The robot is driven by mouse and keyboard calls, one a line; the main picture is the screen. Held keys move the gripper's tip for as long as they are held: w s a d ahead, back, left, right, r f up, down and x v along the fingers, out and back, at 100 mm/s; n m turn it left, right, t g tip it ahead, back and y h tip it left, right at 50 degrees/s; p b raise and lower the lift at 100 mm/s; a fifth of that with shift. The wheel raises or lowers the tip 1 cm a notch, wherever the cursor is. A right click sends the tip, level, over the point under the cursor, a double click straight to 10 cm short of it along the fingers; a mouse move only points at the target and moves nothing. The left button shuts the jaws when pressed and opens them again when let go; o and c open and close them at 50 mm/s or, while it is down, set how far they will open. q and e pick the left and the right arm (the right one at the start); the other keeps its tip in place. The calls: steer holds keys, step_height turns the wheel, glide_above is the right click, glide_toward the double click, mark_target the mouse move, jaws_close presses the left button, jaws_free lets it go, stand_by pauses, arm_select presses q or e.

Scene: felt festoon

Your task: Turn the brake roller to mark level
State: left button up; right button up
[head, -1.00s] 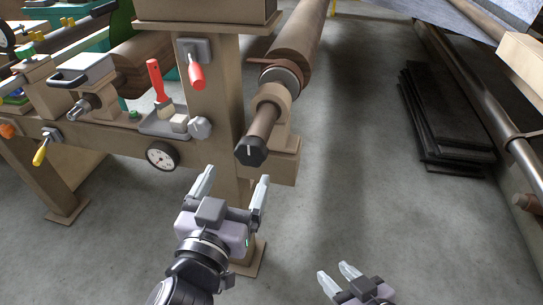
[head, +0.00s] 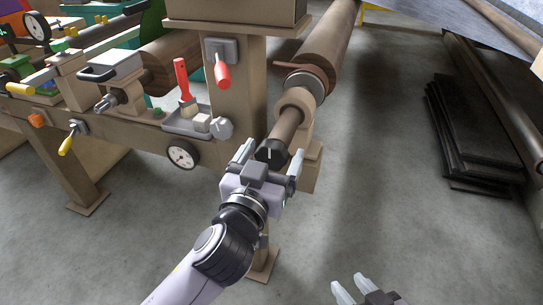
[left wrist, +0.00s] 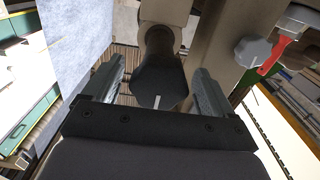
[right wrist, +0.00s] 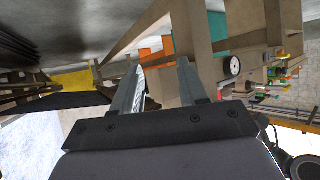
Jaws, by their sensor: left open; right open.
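The brake roller (head: 325,48) is a long brown cylinder running away from me, with a brown strap over it near its front end. Its shaft passes through a tan bearing block and ends in a dark faceted knob (head: 271,151) with a white mark line. In the left wrist view the knob (left wrist: 158,82) sits between the two fingers, and its white line shows at the lower edge. My left gripper (head: 270,166) is open around the knob's end; contact cannot be told. My right gripper (head: 356,286) is open and empty, low over the floor, away from the roller.
A tan frame post (head: 237,100) with a red-handled switch (head: 222,70) stands left of the knob. A dial gauge (head: 182,154), a grey knob (head: 221,128) and a tray with a red brush (head: 182,80) are on the beam. Dark sheets (head: 475,130) lie on the floor at right.

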arm_select(q)
steer(key=c, duration=1)
steer(key=shift+m+p, duration=0.3)
